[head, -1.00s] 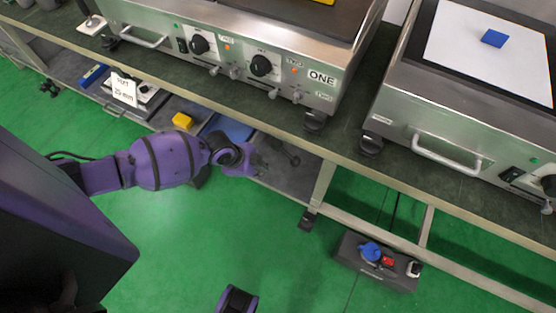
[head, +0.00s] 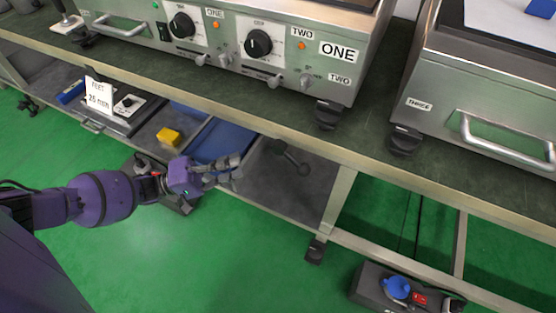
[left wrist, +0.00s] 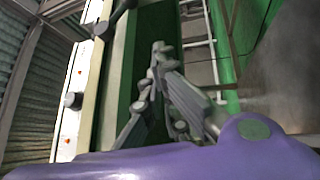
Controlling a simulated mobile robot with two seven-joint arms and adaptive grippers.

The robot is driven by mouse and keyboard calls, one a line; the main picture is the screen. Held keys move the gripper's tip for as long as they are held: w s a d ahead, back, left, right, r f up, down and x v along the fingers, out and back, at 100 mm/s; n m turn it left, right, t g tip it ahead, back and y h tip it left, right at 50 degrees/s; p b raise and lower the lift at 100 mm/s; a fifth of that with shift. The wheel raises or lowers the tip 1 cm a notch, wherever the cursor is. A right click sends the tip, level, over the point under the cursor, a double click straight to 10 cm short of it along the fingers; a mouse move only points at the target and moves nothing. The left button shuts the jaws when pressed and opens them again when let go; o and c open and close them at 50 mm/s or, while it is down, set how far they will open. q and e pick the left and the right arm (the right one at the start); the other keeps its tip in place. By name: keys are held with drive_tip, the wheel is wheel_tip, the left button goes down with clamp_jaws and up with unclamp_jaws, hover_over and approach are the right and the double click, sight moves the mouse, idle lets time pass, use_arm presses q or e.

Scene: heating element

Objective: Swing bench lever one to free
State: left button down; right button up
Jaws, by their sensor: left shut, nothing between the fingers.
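My left gripper (head: 232,172) is shut and empty below the bench's front edge, in front of the lower shelf. In the left wrist view its grey fingers (left wrist: 160,75) are close together with nothing between them. The steel unit labelled ONE (head: 368,58) stands on the bench above and has small silver levers (head: 274,82) along its front, under two black knobs (head: 258,43). A dark lever-like handle (head: 292,157) with a rounded end shows under the bench, right of my gripper and apart from it. I cannot tell which of these is bench lever one. My right gripper is not in view.
The green bench top (head: 372,135) overhangs the shelf. A blue tray (head: 222,143), a yellow block (head: 168,136) and a labelled card (head: 99,97) sit on the shelf. A bench leg (head: 337,200) stands to the right. A second steel unit (head: 450,100) is at right.

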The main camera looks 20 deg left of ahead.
sight(296, 162)
use_arm(q)
drive_tip(key=w+d+r+n, duration=0.1)
drive_tip(key=d+r, duration=0.1)
drive_tip(key=d, duration=0.4)
drive_tip(key=w+d+r+n+h, duration=0.1)
drive_tip(key=w+d+r, duration=0.1)
drive_tip(key=d, duration=0.4)
drive_tip(key=shift+w+r, duration=0.2)
drive_tip(key=shift+r, duration=0.5)
drive_tip(key=shift+d, duration=0.1)
drive_tip(key=shift+s+d+r+n+t+h+b, duration=0.1)
drive_tip(key=shift+d+r+n+t+h+b, duration=0.1)
drive_tip(key=shift+d+n+t+h+b, duration=0.35)
drive_tip(key=shift+d, duration=0.15)
